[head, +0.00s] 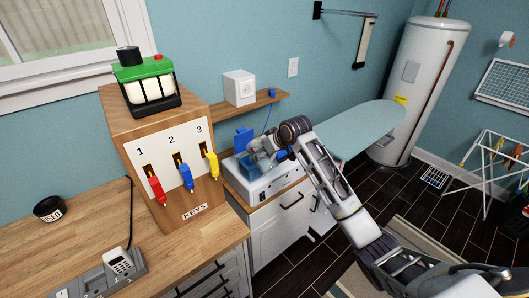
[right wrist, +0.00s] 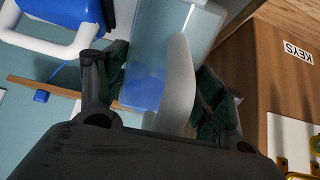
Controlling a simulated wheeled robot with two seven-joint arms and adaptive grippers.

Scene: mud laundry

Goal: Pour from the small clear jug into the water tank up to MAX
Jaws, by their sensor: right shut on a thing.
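My right gripper (head: 268,150) is above the white appliance (head: 268,186) on the counter by the back wall. In the right wrist view my right gripper (right wrist: 165,95) has its dark fingers on either side of the pale handle of the clear jug (right wrist: 150,45), shut on it. Blue liquid shows inside the jug. In the head view the jug is small and mostly hidden by the gripper. A blue upright part (head: 243,138) stands at the back of the appliance. The tank opening and MAX mark cannot be made out. My left gripper is out of view.
The wooden key box (head: 168,150) with red, blue and yellow keys stands close left of the appliance. A wall shelf (head: 265,101) carries a white box (head: 239,88). An ironing board (head: 365,125) lies to the right. The wooden counter (head: 60,235) is at left.

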